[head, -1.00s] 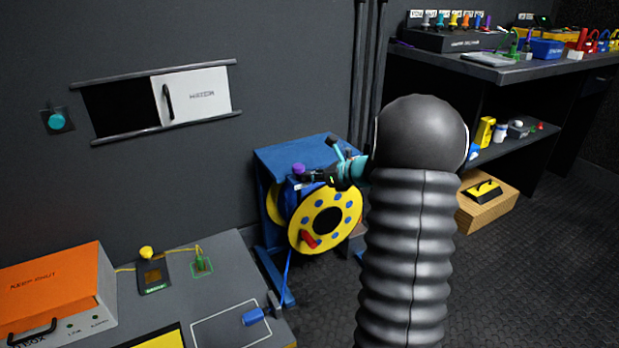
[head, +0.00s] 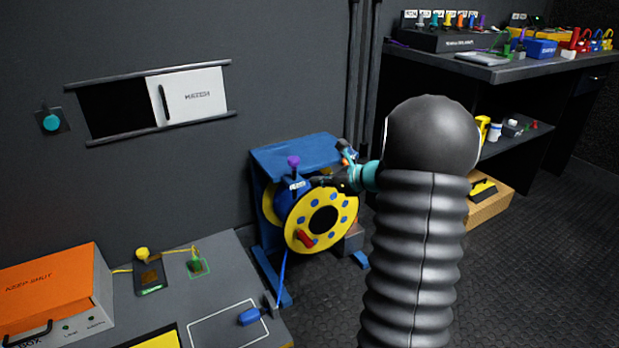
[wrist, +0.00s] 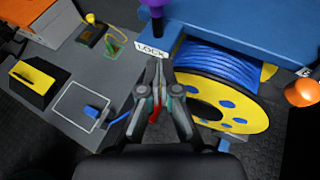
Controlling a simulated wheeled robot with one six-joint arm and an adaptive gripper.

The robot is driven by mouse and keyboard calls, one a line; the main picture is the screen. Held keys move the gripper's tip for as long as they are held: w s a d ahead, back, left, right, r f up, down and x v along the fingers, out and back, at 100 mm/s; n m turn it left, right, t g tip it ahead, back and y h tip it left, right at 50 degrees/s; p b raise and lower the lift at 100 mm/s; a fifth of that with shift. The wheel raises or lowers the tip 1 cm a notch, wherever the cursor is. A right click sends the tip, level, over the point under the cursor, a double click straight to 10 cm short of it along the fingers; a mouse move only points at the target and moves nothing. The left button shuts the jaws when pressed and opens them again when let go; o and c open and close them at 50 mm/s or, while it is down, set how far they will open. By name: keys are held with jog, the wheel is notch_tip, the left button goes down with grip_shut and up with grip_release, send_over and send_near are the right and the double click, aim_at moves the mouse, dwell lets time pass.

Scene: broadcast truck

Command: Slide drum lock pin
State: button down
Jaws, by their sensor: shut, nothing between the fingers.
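The blue cable drum (head: 322,220) has yellow flanges and sits in a blue stand. A purple knob (head: 293,161) stands upright above a blue block with a white LOCK label (head: 297,185), at the drum's upper left. In the wrist view the knob (wrist: 158,6) is cut by the top edge, with the LOCK label (wrist: 151,50) below it. My gripper (head: 318,182) is shut and empty, just right of the label in the head view. In the wrist view its fingertips (wrist: 158,64) lie just below the label; I cannot tell whether they touch the block.
The blue stand top (head: 300,152) lies close behind my gripper. A red handle (head: 305,238) sits on the front flange. A grey bench (head: 225,270) with an orange-lidded box (head: 50,285) is at lower left. A dark shelf unit (head: 500,70) is at right.

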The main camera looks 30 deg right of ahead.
jog(key=v, duration=0.8)
jog(key=shift+r+p, duration=0.35)
jog(key=shift+p, duration=0.1)
jog(key=shift+s, duration=0.15)
jog(key=s+a+f+n+g, duration=0.2)
jog(key=s+f+n+g, duration=0.1)
jog(key=s+f+n, duration=0.25)
jog(key=s+a+r+n+g+h+p, duration=0.1)
jog(key=s+a+n+g+h+p, duration=0.1)
jog(key=s+a+n+g, duration=0.5)
jog(key=s+a+r+n+t+h+p, duration=0.4)
jog(key=s+a+r+n+p, duration=0.1)
jog(key=s+a+r+n, duration=1)
jog(key=a+r+n, duration=0.1)
jog(key=a+n, duration=0.1)
jog(key=shift+a+n, duration=0.35)
jog(key=shift+a, duration=0.05)
